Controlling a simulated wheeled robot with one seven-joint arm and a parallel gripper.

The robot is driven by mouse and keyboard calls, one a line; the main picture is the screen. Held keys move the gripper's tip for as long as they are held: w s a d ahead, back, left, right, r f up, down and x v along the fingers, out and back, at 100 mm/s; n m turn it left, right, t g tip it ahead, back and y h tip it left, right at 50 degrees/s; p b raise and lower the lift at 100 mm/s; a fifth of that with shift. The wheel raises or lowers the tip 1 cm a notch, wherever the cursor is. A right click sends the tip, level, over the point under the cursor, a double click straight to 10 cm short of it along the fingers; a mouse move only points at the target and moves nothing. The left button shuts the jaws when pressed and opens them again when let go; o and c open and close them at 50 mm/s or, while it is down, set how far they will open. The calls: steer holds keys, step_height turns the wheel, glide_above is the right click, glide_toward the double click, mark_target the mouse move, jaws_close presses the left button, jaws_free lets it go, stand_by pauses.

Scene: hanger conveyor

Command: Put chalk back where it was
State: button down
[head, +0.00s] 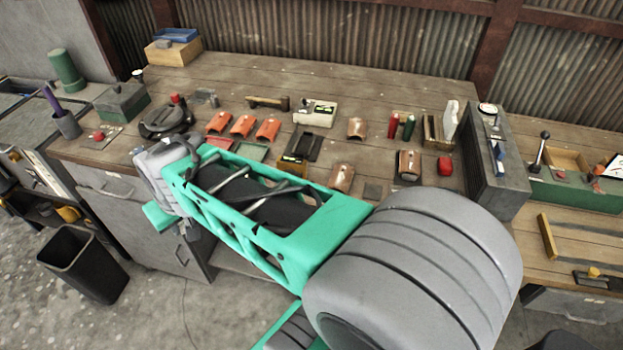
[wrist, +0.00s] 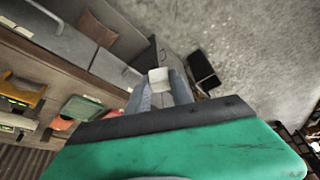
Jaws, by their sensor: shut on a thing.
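My gripper (wrist: 161,88) shows in the wrist view with its two grey fingers closed around a small white piece, the chalk (wrist: 158,75). The chalk sticks out past the fingertips, and its lower part is hidden between them. Under it in that view are the grey cabinet fronts and the concrete floor, so the chalk is in the air off the bench's front edge. In the head view my arm hides the fingers and the chalk. The spot where the chalk was before cannot be told from these frames.
A grey cabinet (head: 497,165) stands at right. A black bin (head: 82,263) is on the floor.

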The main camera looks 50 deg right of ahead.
steer(key=s+d+r+m+g+h, duration=0.1)
steer(key=s+d+m, duration=0.25)
steer(key=d, duration=0.35)
steer(key=s+d+r+m+h, duration=0.1)
steer(key=s+d+m+h, duration=0.1)
steer(key=d+m, duration=0.35)
steer(key=s+d+m+g+h, duration=0.1)
steer(key=s+d+m, duration=0.2)
steer(key=d, duration=0.6)
steer(key=s+d+r+m+g, duration=0.1)
steer(key=s+d+m+g, duration=0.15)
steer(key=s+m, duration=0.35)
steer(key=s+d+r+m+g, duration=0.1)
steer(key=s+d+m, duration=0.25)
steer(key=s, duration=0.55)
steer(key=s+d+r+m+g, duration=0.2)
steer(key=s+d+m, duration=0.2)
steer(key=s, duration=0.3)
steer(key=p, duration=0.2)
glide_above(375, 192)
steer(key=a, duration=0.1)
steer(key=shift+y, duration=0.4)
steer(key=f, duration=0.9)
steer(key=shift+w+f, duration=0.3)
steer(key=shift+f, duration=0.1)
step_height(375, 192, down, 3)
steer(key=shift+w+d+f+p, duration=0.1)
steer(key=shift+w+f+p, duration=0.1)
steer(key=shift+p, duration=0.4)
steer(key=shift+f, duration=0.1)
